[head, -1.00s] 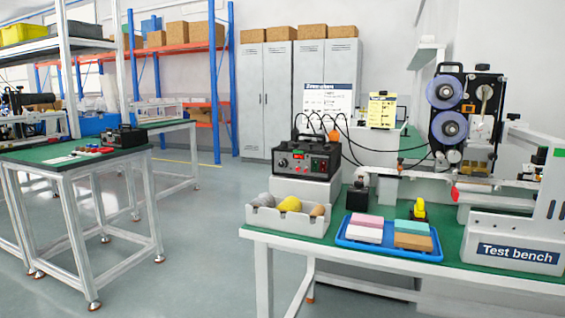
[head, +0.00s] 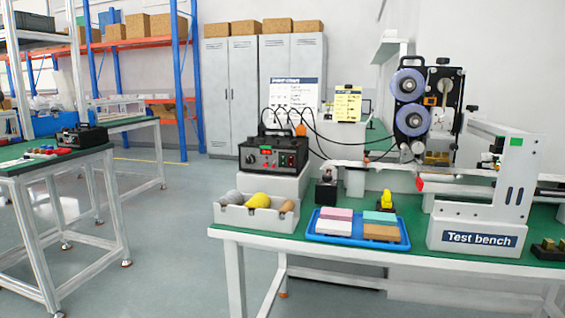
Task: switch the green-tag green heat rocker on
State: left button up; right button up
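A black control box (head: 274,153) with a carry handle stands on a white block on the bench. Its front has a round dial, a small red display and small red and green parts at the right. A green tag (head: 516,142) is on the upright of the white "Test bench" frame (head: 478,222). A second black control box (head: 82,138) stands on the left table, its front too small to read. Neither gripper is in view.
A white bin (head: 256,218) and a blue tray (head: 357,238) with coloured blocks lie along the bench's front edge. A coder with two blue reels (head: 411,101) stands behind. Cables run from the control box towards the right. Open floor (head: 175,240) lies between the tables.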

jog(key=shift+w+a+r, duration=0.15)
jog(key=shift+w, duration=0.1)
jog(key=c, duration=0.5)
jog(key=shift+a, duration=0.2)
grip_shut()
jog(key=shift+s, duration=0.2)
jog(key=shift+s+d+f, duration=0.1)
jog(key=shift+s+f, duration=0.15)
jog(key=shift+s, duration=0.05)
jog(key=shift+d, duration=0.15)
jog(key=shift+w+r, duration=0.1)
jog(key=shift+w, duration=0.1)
